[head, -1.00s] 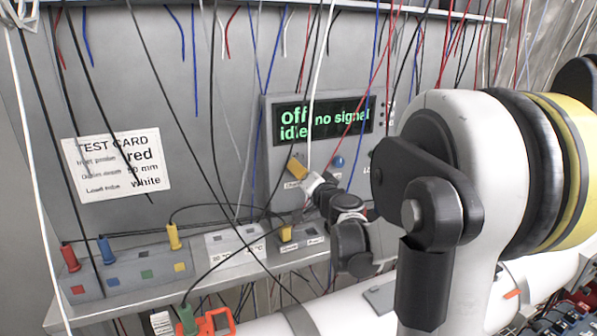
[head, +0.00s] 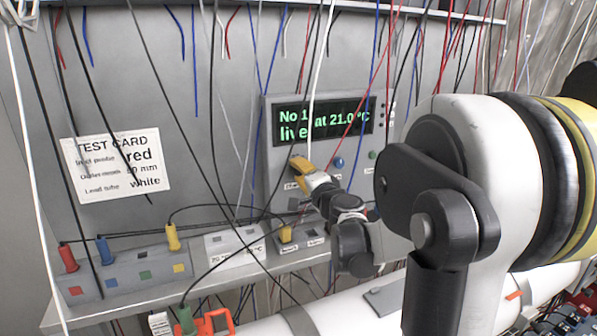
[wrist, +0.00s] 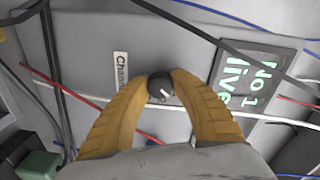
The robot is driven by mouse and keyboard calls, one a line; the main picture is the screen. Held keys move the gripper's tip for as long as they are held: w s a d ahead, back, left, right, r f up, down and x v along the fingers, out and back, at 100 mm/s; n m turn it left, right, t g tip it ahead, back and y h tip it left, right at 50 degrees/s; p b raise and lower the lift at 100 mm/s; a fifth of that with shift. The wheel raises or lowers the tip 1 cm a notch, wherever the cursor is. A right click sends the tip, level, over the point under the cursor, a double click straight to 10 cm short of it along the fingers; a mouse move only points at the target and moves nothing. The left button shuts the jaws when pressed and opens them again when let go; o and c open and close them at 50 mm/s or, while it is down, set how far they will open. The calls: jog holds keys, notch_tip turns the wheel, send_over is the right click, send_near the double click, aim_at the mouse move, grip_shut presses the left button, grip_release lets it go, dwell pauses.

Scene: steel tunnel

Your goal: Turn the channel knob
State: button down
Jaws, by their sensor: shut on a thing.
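The channel knob (wrist: 160,88) is a small dark round knob with a pale pointer mark, beside a "Chan..." label (wrist: 121,72) in the wrist view. My gripper (wrist: 160,90) has its two yellow fingers shut on it, one on each side. In the head view my gripper (head: 300,168) is at the lower left of the instrument's face and hides the knob. The display (head: 322,121) shows green text reading "No 1", "live" and "at 21.0 °C". In the wrist view the display (wrist: 250,88) is partly cut off.
A blue button (head: 338,162) and a green one (head: 373,155) sit right of my gripper. Many wires hang in front of the panel. A test card (head: 115,165) is at left. Colored plugs stand in a socket block (head: 125,278) on the shelf below.

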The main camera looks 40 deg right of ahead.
jog(key=c, duration=1.1)
grip_release()
jog(key=shift+o, duration=0.2)
jog(key=v, duration=1.2)
